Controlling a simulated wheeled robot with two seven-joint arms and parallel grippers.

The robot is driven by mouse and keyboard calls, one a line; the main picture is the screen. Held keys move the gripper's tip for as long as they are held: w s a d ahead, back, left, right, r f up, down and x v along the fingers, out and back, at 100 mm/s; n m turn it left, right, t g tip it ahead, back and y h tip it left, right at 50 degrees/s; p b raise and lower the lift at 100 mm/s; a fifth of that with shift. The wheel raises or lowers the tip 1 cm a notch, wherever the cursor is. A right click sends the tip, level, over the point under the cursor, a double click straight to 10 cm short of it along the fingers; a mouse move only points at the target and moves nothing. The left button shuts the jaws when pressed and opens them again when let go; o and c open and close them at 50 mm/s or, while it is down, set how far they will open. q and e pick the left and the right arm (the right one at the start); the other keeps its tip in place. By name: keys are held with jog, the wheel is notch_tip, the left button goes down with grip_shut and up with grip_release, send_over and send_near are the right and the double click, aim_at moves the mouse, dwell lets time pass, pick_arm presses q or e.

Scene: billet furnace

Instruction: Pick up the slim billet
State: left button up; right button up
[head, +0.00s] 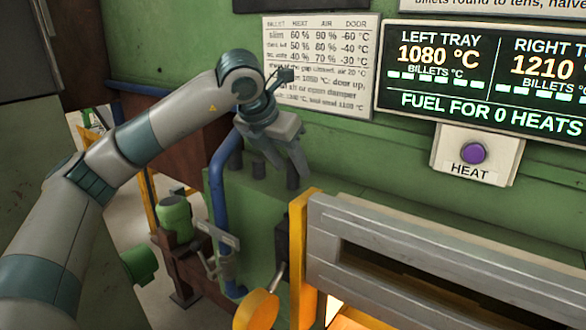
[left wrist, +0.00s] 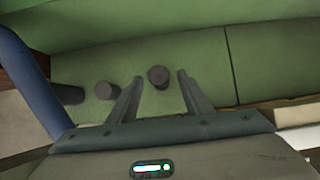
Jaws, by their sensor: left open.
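Several dark upright cylinders stand in a row on the green ledge. The right-hand one (head: 293,178) looks slim and tall; in the left wrist view this billet (left wrist: 158,77) sits between my fingertips. A middle billet (head: 258,169) also shows in the left wrist view (left wrist: 104,90). A wider one (head: 233,158) stands by the blue pipe and is partly hidden. I cannot tell their exact thickness. My left gripper (head: 286,164) is open and points down over the right-hand billet, its fingers (left wrist: 160,76) on either side with gaps. My right gripper is not in view.
A blue pipe (head: 216,185) rises left of the billets. The furnace door (head: 440,262) with its yellow post (head: 303,230) is at front right, with a glow below. The green wall behind carries a chart (head: 318,60), a display (head: 440,80) and the HEAT button (head: 473,153).

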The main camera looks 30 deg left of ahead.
pick_arm(q)
jog(key=shift+p+x, duration=0.55)
jog(key=shift+x, duration=0.95)
grip_shut()
